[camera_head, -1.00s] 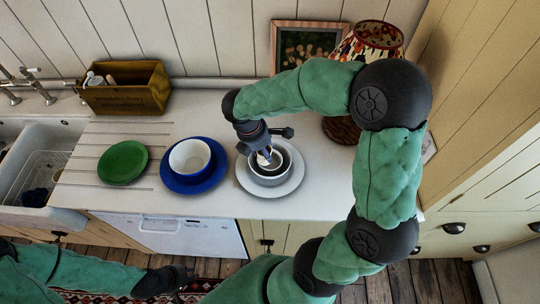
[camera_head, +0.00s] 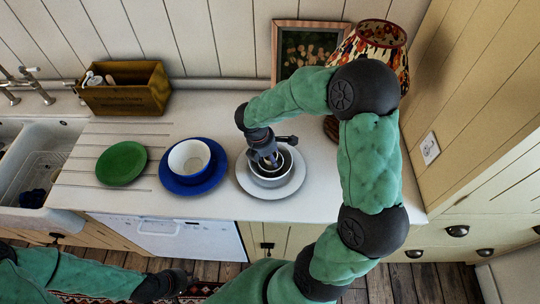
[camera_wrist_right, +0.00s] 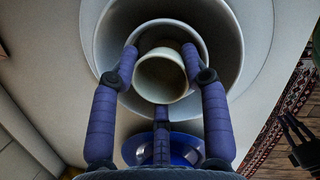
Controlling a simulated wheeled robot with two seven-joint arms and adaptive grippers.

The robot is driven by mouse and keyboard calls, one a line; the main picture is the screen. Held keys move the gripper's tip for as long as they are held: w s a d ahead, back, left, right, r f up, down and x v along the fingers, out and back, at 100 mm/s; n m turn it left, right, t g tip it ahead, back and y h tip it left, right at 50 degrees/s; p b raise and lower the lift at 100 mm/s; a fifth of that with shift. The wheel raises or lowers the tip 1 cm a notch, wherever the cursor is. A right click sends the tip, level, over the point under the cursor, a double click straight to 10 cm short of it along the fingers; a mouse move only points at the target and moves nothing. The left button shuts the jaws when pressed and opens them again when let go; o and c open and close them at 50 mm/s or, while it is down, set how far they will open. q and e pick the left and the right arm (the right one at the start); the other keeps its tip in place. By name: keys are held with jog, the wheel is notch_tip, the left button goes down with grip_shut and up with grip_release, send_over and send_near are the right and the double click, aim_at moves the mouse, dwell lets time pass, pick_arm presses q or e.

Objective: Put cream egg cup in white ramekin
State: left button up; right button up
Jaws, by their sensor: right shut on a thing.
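My right gripper (camera_head: 272,160) points down into the grey-white bowl (camera_head: 268,182) on the white plate (camera_head: 246,182). The egg cup is over or inside the white ramekin (camera_wrist_right: 168,37), which sits within the larger bowl (camera_wrist_right: 228,50). I cannot tell whether the egg cup touches the ramekin's bottom. In the head view the gripper mostly hides the egg cup. My left gripper (camera_head: 180,276) is low, in front of the counter; its jaws are unclear.
A blue plate (camera_head: 170,183) with a blue and white bowl (camera_head: 189,160) stands left of the white plate. A green plate (camera_head: 121,163) lies farther left. A wooden box (camera_head: 125,92), a picture frame (camera_head: 300,50) and a patterned lamp (camera_head: 380,40) stand at the back.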

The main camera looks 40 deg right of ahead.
jog(key=shift+f, duration=0.1)
jog(key=shift+f, duration=0.25)
jog(key=o, duration=1)
jog(key=shift+r, duration=0.15)
jog(key=shift+r, duration=0.3)
jog(key=p+v, duration=0.2)
jog(key=v, duration=1)
jog(key=shift+w, duration=0.1)
jog(key=shift+f, duration=0.15)
